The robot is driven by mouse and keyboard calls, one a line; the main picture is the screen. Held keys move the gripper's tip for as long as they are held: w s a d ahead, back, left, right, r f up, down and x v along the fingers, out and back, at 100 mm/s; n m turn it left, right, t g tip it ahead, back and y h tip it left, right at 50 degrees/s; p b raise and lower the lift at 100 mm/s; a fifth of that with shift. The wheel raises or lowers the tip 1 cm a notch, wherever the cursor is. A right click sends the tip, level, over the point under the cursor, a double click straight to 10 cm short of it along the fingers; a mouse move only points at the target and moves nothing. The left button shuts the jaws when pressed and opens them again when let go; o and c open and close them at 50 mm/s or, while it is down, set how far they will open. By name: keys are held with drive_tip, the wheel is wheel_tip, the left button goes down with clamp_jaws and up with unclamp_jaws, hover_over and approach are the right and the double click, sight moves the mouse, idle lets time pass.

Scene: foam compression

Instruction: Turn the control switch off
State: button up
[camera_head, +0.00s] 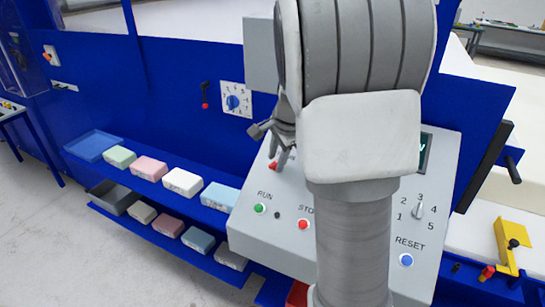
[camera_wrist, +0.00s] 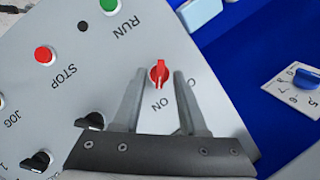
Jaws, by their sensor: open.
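The control switch is a red rotary knob (camera_wrist: 160,72) on the sloped grey panel. In the wrist view its bar points down the picture toward the upside-down ON label. A second label beside it, starting with O, is partly hidden by a finger. My gripper (camera_wrist: 159,78) is open, with one fingertip on each side of the knob in the picture. I see a gap on both sides; how near the tips are to the panel is unclear. In the head view my gripper (camera_head: 272,132) hangs just above the red knob (camera_head: 279,161), and my arm covers the panel's middle.
The grey panel (camera_head: 265,237) also carries a green RUN button (camera_head: 260,208), a red STOP button (camera_head: 303,224), a blue RESET button (camera_head: 406,260) and a numbered selector (camera_head: 417,212). A blue dial (camera_head: 233,102) is behind. Foam blocks (camera_head: 183,182) line the blue shelves at left.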

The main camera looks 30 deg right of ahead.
drive_tip(key=shift+w+f, duration=0.1)
drive_tip(key=shift+f, duration=0.15)
clamp_jaws()
